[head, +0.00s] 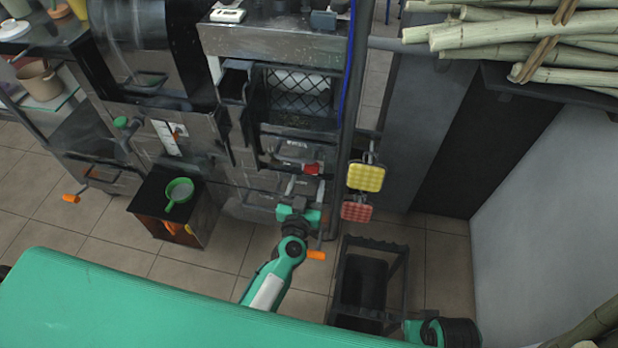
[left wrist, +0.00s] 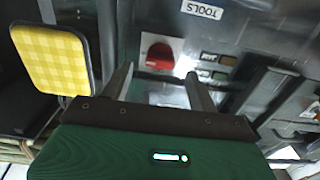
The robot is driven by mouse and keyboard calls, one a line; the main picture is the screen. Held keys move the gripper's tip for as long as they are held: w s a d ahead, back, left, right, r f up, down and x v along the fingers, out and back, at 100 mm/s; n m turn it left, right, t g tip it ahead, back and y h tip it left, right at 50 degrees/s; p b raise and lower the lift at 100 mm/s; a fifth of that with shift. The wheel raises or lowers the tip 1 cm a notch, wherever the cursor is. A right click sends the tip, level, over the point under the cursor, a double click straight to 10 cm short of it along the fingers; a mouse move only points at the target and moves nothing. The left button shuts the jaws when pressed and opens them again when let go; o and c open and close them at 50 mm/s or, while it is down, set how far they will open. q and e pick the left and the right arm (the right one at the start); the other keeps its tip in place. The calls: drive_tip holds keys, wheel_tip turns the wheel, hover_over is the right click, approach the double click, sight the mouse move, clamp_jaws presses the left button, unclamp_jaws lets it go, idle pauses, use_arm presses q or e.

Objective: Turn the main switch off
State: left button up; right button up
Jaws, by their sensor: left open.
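The main switch appears as a red rotary knob (left wrist: 160,55) on a metal panel in the left wrist view, below a label reading TOOLS. In the head view the red switch (head: 312,169) is on the front of the press, small and close beyond my left gripper. My left gripper (head: 305,188) is open and points at the panel. In the left wrist view its two fingers (left wrist: 159,72) are spread, with the knob between and just beyond their tips. I cannot tell whether they touch it. My right gripper is out of view.
A yellow checked pad (head: 366,177) and a red pad (head: 356,211) hang right of my left gripper. A dark open-frame stand (head: 372,245) is on the floor. A small cabinet (head: 160,222) with a green pan (head: 180,192) stands left. Sugarcane stalks (head: 530,35) lie at upper right.

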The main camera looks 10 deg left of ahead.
sight(310, 173)
use_arm(q)
drive_tip(key=shift+w, duration=1.55)
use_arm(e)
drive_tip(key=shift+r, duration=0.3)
use_arm(q)
drive_tip(key=c, duration=1)
